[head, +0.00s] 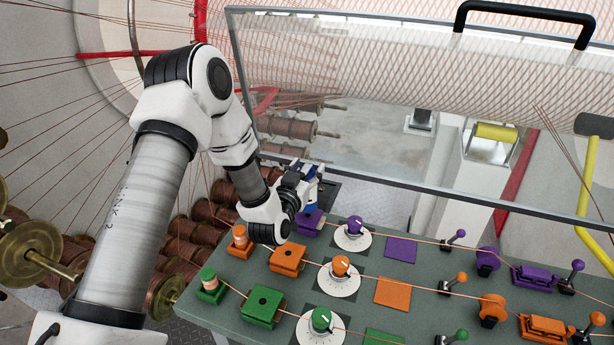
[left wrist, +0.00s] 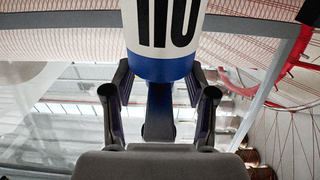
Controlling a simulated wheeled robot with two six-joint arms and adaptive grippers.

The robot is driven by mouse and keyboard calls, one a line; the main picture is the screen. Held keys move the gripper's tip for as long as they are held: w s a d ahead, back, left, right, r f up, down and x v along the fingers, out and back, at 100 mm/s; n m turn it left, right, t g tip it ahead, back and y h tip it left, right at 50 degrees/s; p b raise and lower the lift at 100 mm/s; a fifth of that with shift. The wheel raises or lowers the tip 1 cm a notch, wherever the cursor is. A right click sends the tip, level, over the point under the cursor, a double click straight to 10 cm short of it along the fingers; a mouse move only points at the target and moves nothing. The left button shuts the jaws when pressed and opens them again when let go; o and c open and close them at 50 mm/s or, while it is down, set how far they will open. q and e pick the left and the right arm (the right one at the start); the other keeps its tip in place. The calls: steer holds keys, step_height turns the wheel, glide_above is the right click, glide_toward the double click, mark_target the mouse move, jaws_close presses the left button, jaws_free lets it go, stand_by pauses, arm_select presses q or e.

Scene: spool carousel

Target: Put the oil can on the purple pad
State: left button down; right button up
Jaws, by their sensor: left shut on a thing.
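The oil can (left wrist: 165,50), white with a blue lower band and black lettering, is held between the fingers of my left gripper (left wrist: 160,95). In the head view only a small blue and white part of the can (head: 311,174) shows beside my left gripper (head: 302,182), above the far left of the bench; most of it is hidden. The purple pad (head: 401,249) is a flat square on the bench, to the right of the purple dial, and looks bare. My gripper is up and to the left of the pad. My right gripper is not in view.
The grey-green bench (head: 345,262) carries rows of purple, orange and green fittings. A clear guard (head: 400,120) rises behind. Thin wires cross the bench.

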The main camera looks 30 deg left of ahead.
arm_select(q)
steer(key=f, duration=0.1)
steer(key=f+b, duration=0.1)
steer(key=f, duration=0.1)
steer(key=shift+s+d+b, duration=0.2)
steer(key=shift+s+b, duration=0.05)
steer(key=shift+b, duration=0.1)
steer(key=shift+w+f, duration=0.15)
steer(key=shift+w, duration=0.25)
steer(key=shift+c, duration=1.8)
jaws_free()
steer(key=shift+a, duration=0.1)
steer(key=shift+s+r, duration=0.2)
steer(key=shift+s, duration=0.1)
steer(key=shift+s+f, duration=0.2)
steer(key=b+v, duration=0.3)
steer(key=v, duration=0.8)
steer(key=shift+s, duration=0.2)
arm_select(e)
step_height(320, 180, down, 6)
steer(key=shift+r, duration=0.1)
arm_select(q)
steer(key=shift+r, duration=0.15)
